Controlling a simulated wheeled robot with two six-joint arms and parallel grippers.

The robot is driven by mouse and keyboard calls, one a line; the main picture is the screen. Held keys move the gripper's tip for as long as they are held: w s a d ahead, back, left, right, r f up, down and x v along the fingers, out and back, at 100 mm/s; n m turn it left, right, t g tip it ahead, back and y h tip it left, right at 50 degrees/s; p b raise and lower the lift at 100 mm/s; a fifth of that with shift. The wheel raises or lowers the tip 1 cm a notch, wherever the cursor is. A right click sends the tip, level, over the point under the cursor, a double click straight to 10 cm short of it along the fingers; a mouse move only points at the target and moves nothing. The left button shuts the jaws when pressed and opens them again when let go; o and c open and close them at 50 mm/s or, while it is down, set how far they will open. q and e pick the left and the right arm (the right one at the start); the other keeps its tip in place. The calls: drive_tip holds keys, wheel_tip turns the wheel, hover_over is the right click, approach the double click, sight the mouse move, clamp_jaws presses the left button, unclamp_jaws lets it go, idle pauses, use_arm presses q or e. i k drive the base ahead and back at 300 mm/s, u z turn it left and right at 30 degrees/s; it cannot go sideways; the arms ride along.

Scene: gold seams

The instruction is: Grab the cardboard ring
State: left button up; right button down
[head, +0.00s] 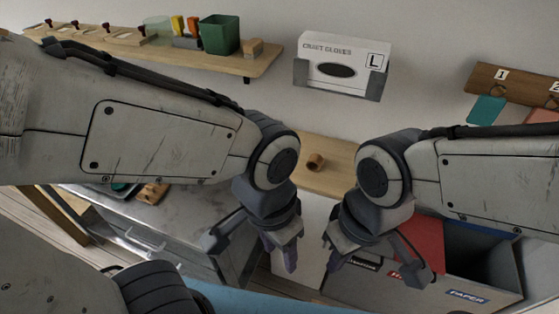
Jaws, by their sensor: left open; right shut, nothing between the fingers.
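The cardboard ring (315,161) is a small brown ring on a light wooden shelf (332,181) at the wall, between my two forearms. My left gripper (285,258) hangs open and empty, lower in the picture than the ring and a little to its left. My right gripper (336,258) hangs shut and empty, lower than the ring and a little to its right. Neither gripper touches the ring. My wrists hide the left and right ends of the shelf.
A glove box (343,50) hangs on the wall above. A wooden shelf (230,66) at upper left holds a green bin (219,35). A grey metal cabinet (180,225) stands at lower left. A box labelled PAPER (468,297) stands at lower right. Hooks hold tags at far right.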

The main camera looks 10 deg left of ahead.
sight(316, 162)
drive_tip(key=k, duration=1.05)
drive_tip(key=u, duration=0.7)
drive_tip(key=i, duration=1.35)
drive_tip(key=z, duration=0.5)
